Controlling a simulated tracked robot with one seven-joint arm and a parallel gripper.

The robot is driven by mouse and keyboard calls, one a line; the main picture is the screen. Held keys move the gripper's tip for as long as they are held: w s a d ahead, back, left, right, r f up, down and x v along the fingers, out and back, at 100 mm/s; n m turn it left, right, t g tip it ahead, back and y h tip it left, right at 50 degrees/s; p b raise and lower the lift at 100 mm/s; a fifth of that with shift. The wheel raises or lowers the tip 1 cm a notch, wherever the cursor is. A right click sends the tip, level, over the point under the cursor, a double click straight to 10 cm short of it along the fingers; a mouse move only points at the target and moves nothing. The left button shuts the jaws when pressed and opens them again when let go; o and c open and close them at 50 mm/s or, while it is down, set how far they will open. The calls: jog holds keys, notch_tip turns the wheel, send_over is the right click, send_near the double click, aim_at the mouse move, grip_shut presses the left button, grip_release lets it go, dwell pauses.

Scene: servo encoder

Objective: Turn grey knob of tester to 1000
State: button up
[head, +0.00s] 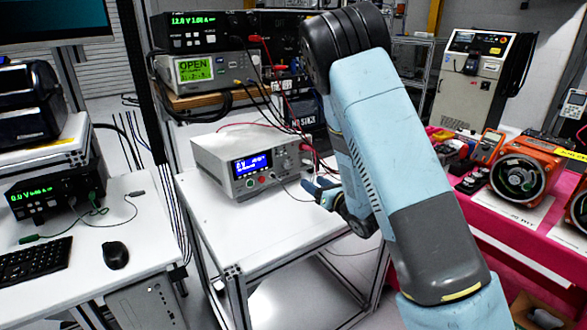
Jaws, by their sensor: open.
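The tester (225,160) is a light grey box with a lit blue display (252,163), standing on the white cart top. Its front panel faces right and toward me. Small controls and sockets sit right of the display, with cables plugged in. The grey knob is too small to make out for sure, and its setting cannot be read. My gripper (322,190) is just right of the tester's front, a little below the display's height, apart from the panel. It is open with nothing visible between the fingers. My light blue arm hides part of it.
The cart (250,225) has bare white top in front of the tester. Red and black cables (245,127) run over the tester's back. A shelf (205,100) of instruments stands behind. Left is a desk with keyboard and mouse (115,254). Right is a pink-covered table (500,225) with orange devices.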

aim_at(289, 165)
jog(key=x, duration=1.3)
jog(key=shift+w+a, duration=0.1)
jog(key=shift+w, duration=0.1)
jog(key=shift+c, duration=0.4)
jog(key=c, duration=0.9)
jog(key=shift+d, duration=0.3)
jog(key=shift+c, duration=0.3)
jog(key=shift+a, duration=0.15)
